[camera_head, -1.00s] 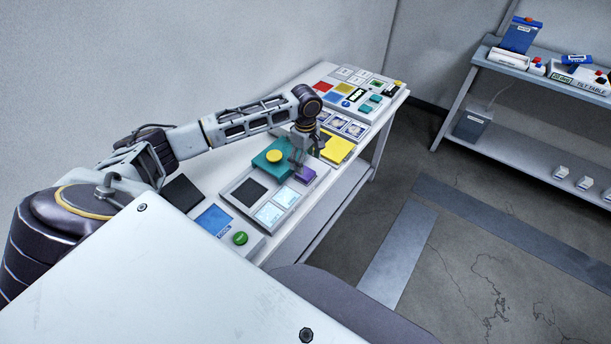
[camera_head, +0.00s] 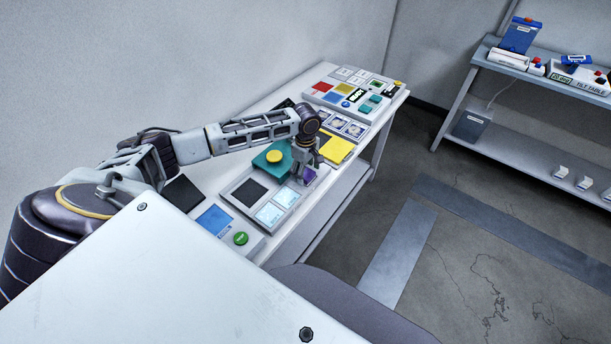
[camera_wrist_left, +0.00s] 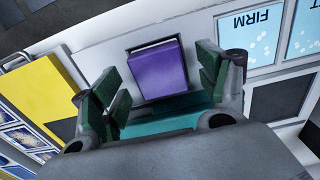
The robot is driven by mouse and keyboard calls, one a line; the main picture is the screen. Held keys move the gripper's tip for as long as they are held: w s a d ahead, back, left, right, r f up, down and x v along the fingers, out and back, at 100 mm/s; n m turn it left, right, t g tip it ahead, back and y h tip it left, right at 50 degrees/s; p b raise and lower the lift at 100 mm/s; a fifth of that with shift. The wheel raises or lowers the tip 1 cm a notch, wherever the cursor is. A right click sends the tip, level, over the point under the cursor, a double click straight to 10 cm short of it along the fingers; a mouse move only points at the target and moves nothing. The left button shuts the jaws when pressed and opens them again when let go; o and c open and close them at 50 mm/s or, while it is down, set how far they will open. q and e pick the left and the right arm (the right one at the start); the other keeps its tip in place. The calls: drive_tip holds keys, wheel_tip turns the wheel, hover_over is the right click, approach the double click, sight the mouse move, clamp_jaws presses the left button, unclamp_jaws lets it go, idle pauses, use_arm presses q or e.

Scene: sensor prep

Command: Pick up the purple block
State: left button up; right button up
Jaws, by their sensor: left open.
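The purple block (camera_wrist_left: 158,70) sits on the white table top, on a dark square, in the left wrist view. In the head view only a small part of the purple block (camera_head: 309,175) shows, the rest hidden by my gripper. My left gripper (camera_head: 304,176) is directly over the block. In the left wrist view its green-padded fingers (camera_wrist_left: 163,85) are spread wide, one on each side of the block. They do not appear to grip it. My right gripper is not in view.
A teal base with a yellow button (camera_head: 274,157) stands just left of the gripper. A panel with light-blue pads (camera_head: 268,214) lies nearer, and a yellow pad (camera_head: 335,150) lies beyond. The table's front edge is close to the block.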

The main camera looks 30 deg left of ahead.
sight(306, 173)
use_arm(q)
drive_tip(key=shift+f, duration=0.3)
drive_tip(key=shift+c, duration=0.3)
drive_tip(key=c, duration=1)
drive_tip(key=shift+r, duration=0.1)
drive_tip(key=shift+c, duration=0.2)
wheel_tip(306, 173, up, 10)
